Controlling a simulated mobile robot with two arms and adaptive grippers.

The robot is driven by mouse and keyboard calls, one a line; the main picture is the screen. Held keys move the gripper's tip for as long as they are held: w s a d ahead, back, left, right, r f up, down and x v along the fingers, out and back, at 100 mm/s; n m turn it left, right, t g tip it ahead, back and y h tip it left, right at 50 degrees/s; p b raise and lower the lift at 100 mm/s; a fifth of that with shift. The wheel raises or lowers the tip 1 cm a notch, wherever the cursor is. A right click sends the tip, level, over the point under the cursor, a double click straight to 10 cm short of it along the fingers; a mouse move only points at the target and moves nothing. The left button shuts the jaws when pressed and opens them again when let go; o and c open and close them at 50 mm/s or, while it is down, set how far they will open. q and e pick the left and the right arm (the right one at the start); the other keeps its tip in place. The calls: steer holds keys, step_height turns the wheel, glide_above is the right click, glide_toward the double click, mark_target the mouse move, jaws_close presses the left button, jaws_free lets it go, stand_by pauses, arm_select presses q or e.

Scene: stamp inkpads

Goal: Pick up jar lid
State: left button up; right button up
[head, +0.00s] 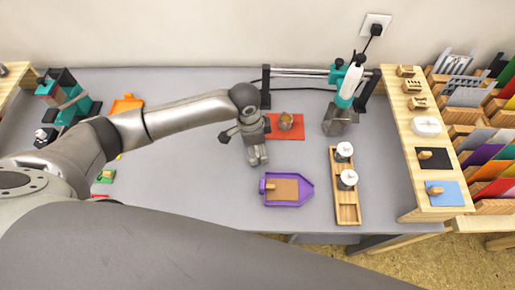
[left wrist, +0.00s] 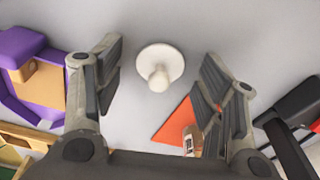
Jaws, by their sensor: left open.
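The white round jar lid (left wrist: 174,60) with a central knob lies on the grey table in the left wrist view. My left gripper (left wrist: 163,66) is open, with one finger on each side of the lid in the picture and nothing held. I cannot tell the height left between fingers and lid. In the head view my left gripper (head: 257,156) points down over the table, and the lid is hidden behind it. An open-looking jar (head: 286,121) stands on an orange mat (head: 299,134) just right of the gripper. My right gripper is not in view.
A purple tray (head: 268,198) lies in front of the gripper. A wooden tray (head: 346,209) with two white-lidded jars (head: 344,151) is at right. A press-like device (head: 344,95) stands behind.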

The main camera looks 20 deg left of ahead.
arm_select(q)
steer(key=shift+c, duration=0.5)
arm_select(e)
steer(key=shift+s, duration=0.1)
arm_select(q)
steer(key=c, duration=0.7)
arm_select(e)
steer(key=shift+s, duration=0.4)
arm_select(q)
steer(key=shift+r, duration=0.15)
steer(key=shift+c, duration=0.2)
